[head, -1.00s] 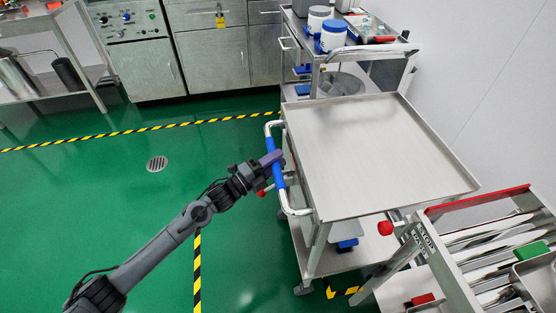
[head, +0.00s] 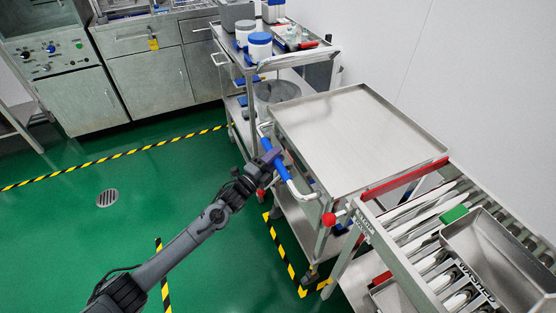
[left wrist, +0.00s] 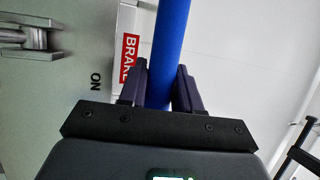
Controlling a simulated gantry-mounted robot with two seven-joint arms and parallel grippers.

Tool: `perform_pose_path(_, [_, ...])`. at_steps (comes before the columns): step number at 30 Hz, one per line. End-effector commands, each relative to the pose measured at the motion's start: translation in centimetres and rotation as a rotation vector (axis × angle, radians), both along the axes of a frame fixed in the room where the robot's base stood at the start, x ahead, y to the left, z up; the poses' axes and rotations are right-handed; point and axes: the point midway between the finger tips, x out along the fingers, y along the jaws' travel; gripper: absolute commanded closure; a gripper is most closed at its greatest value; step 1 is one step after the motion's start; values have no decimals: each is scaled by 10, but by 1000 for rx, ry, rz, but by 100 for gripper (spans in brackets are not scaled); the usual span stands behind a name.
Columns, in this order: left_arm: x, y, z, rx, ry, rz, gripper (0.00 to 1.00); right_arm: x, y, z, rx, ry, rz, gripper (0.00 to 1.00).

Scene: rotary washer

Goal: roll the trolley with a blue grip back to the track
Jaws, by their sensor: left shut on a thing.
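The trolley (head: 350,140) is a steel cart with an empty flat top tray and a white side handle with a blue grip (head: 280,168). It stands at the right of the head view, close to the wall. My left gripper (head: 268,158) is shut on the blue grip. In the left wrist view the blue grip (left wrist: 170,45) runs between the two dark fingers (left wrist: 160,88). A red BRAKE label (left wrist: 130,58) and the word ON show beside it. My right gripper is not in view.
Another cart (head: 275,65) with white tubs stands behind. Yellow-black floor tape (head: 285,255) runs by the trolley. Green floor on the left is clear.

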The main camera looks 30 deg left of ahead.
Motion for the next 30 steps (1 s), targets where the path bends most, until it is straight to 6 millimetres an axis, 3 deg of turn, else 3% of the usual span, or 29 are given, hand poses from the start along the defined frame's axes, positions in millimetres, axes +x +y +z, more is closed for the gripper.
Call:
perform_pose_path(10, [1, -1, -2, 1, 6, 1, 100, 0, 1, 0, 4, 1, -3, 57])
perform_pose_path(11, [1, -1, -2, 1, 6, 1, 66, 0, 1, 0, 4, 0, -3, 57])
perform_pose_path(15, [1, 0, -2, 1, 5, 2, 46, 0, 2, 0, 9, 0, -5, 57])
perform_pose_path(25, [-2, 1, -1, 1, 3, 2, 46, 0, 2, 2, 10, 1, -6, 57])
perform_pose_path(30, [-15, 5, -3, 2, 6, 2, 46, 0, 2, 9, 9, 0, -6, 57])
